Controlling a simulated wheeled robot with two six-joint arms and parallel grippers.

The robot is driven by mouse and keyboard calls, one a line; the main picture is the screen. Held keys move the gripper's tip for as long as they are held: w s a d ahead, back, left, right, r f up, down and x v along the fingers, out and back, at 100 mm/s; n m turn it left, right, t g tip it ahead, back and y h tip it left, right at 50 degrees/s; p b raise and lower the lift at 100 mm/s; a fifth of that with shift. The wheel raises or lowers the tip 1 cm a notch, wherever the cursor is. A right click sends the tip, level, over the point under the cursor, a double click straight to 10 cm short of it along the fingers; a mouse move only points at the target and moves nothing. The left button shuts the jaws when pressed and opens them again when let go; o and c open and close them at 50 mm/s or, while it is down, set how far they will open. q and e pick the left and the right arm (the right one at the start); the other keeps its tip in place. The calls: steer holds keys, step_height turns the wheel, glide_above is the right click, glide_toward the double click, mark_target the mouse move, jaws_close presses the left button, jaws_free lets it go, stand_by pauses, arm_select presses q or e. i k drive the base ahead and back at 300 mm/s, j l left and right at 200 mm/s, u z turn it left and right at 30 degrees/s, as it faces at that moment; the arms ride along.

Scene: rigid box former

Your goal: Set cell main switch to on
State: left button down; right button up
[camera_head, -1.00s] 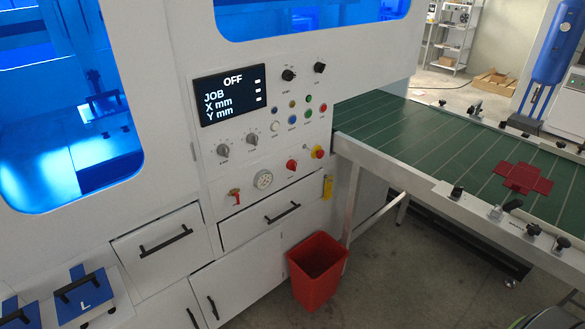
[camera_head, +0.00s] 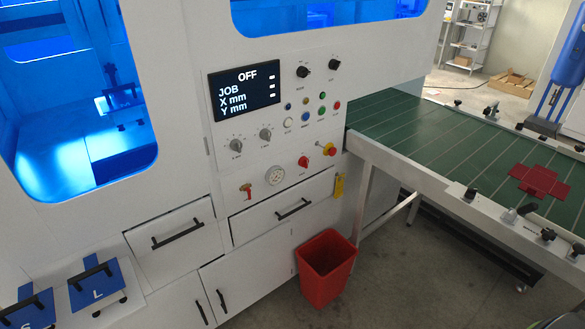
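The machine's control panel stands in the middle of the head view. Its black display (camera_head: 245,91) reads OFF, with JOB, X mm and Y mm below. A red knob on a yellow base (camera_head: 329,150) sits at the panel's lower right. A plain red knob (camera_head: 304,161) is left of it, beside a round gauge (camera_head: 275,175). A small red lever (camera_head: 247,190) is at the lower left. None of these carries a label I can read, so I cannot tell which is the main switch. Neither of my grippers is in view.
A red bin (camera_head: 326,268) stands on the floor below the panel. The green conveyor (camera_head: 430,130) extends right, with a red cross-shaped blank (camera_head: 540,181) on it. Drawers with black handles (camera_head: 178,236) are below left. Blue plates (camera_head: 97,285) lie at bottom left. Floor right of the bin is clear.

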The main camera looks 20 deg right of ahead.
mark_target(303, 161)
steer(key=i+l+z, duration=0.35)
steer(key=l, duration=0.2)
steer(key=i+l+z, duration=0.25)
steer(key=l+z, duration=0.15)
steer(key=l, duration=0.15)
